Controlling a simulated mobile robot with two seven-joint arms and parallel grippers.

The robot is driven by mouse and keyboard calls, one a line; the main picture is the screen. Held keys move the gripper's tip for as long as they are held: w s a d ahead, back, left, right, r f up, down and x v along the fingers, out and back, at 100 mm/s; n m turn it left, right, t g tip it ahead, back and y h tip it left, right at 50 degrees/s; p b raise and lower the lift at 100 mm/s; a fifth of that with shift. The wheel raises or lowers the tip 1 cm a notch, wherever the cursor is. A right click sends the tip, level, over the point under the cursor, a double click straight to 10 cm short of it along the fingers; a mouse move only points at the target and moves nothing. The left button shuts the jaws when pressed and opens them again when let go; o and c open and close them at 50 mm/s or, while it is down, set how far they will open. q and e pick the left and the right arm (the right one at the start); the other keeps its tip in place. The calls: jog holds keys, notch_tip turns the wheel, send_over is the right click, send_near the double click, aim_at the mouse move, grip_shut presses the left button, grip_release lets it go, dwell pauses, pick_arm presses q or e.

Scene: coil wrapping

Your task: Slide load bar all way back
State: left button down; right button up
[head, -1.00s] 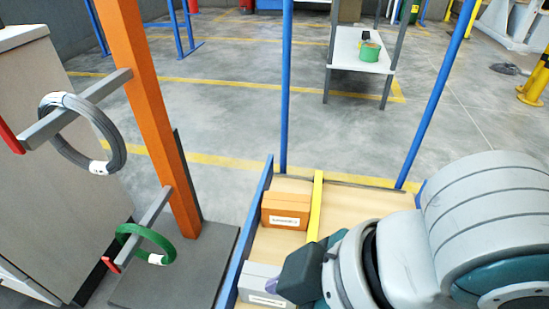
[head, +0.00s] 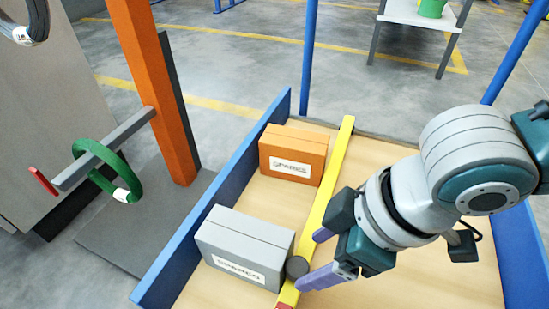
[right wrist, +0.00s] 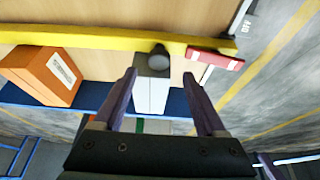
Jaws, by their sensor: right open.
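The load bar is a long yellow bar (head: 334,190) lying across the wooden bed, with a dark round knob (head: 297,267) and a red end (head: 287,300). The bar also shows in the right wrist view (right wrist: 90,37), with the knob (right wrist: 159,57) and red end (right wrist: 214,59). My right gripper (head: 313,259) is open, its purple fingers on either side of the knob's line. In the right wrist view the open fingertips (right wrist: 159,75) lie just short of the knob, with nothing between them. Contact with the knob cannot be told. My left gripper is not in view.
An orange box (head: 292,154) and a grey box (head: 242,246) stand left of the bar. A blue side wall (head: 226,192) edges the bed. Beyond it is an orange post (head: 155,90) with a green coil (head: 104,168) on its arm. Bed right of the bar is bare.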

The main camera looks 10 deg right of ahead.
aim_at(299, 267)
jog(key=b+x, duration=0.3)
jog(key=x, duration=0.2)
jog(key=shift+w+f, duration=0.1)
jog(key=shift+f, duration=0.05)
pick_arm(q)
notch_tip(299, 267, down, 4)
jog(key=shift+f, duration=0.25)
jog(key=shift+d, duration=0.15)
pick_arm(e)
jog(key=c, duration=1.2)
grip_shut()
